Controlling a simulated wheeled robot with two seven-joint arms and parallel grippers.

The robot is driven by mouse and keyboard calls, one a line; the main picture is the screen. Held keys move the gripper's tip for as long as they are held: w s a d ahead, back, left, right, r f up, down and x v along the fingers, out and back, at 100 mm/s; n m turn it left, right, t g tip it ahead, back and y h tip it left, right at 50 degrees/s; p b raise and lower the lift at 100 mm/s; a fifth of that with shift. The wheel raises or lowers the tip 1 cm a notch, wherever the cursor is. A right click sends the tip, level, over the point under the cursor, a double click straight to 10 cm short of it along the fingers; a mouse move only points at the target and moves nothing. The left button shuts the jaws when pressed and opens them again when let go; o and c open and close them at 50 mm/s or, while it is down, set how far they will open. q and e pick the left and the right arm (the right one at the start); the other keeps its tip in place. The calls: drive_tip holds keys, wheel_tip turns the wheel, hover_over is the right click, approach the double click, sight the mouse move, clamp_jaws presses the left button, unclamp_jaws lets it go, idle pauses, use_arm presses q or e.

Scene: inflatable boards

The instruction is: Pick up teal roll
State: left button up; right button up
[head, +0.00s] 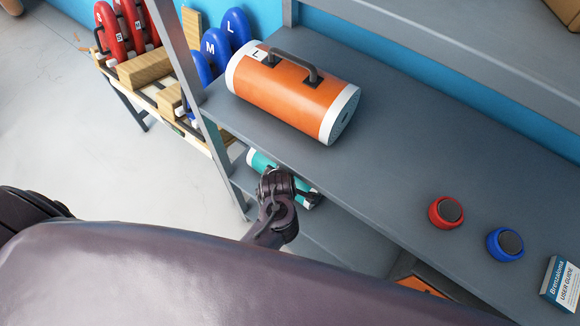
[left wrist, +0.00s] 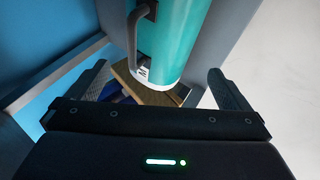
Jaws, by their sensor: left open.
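The teal roll (head: 260,162) lies on a lower shelf, below the shelf top with the orange roll, and is partly hidden by my left arm in the head view. In the left wrist view the teal roll (left wrist: 180,40) fills the upper middle, with a white end band, a small label and a dark handle (left wrist: 139,32) on its left side. My left gripper (left wrist: 158,82) is open, its fingers spread to either side of the roll's near end. Nothing is clearly held. In the head view the left gripper (head: 308,196) is at the roll, mostly hidden. My right gripper is out of view.
The orange roll (head: 292,95) lies on the grey shelf (head: 400,150) above. A red tape roll (head: 446,212), a blue one (head: 505,244) and a user guide box (head: 562,284) sit to the right. A grey upright post (head: 178,45) stands left, before a rack of red and blue boards.

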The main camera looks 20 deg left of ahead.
use_arm(q)
drive_tip(key=x, duration=0.4)
drive_tip(key=shift+a, duration=0.2)
drive_tip(key=b+x, duration=0.1)
drive_tip(key=x, duration=0.4)
drive_tip(key=shift+f, duration=0.15)
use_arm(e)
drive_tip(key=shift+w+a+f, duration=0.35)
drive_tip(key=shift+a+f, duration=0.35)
use_arm(q)
drive_tip(key=shift+c, duration=0.4)
